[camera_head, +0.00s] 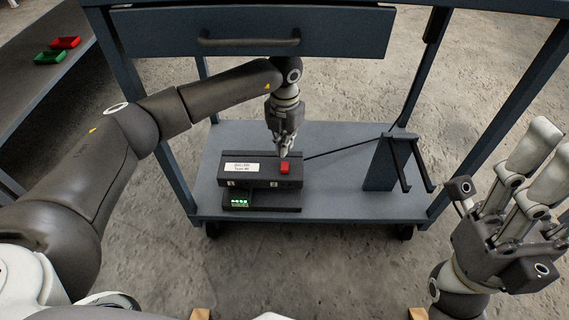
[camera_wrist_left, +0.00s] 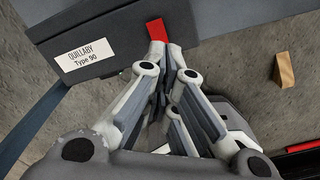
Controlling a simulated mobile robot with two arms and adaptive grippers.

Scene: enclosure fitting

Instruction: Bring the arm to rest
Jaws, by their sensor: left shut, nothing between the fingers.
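My left gripper (camera_head: 284,152) is shut with nothing between its fingers. It points down just above and behind a red block-like part (camera_head: 284,168) at the right of the dark enclosure (camera_head: 210,170). In the left wrist view the shut fingertips (camera_wrist_left: 165,52) are close to the red part (camera_wrist_left: 156,29); I cannot tell whether they touch it. The enclosure (camera_wrist_left: 110,30) carries a white label reading "Quillaby Type 90". A green-lit display (camera_head: 239,202) shows low at its front. My right gripper (camera_head: 500,185) is at the right, fingers spread and empty.
The enclosure stands on the lower shelf (camera_head: 330,140) of a blue-grey cart. A drawer (camera_head: 330,35) overhangs it. A dark stand with prongs (camera_head: 385,165) is at the shelf's right, with a thin dark rod toward the enclosure. Red (camera_head: 66,42) and green (camera_head: 50,57) trays lie on a left table.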

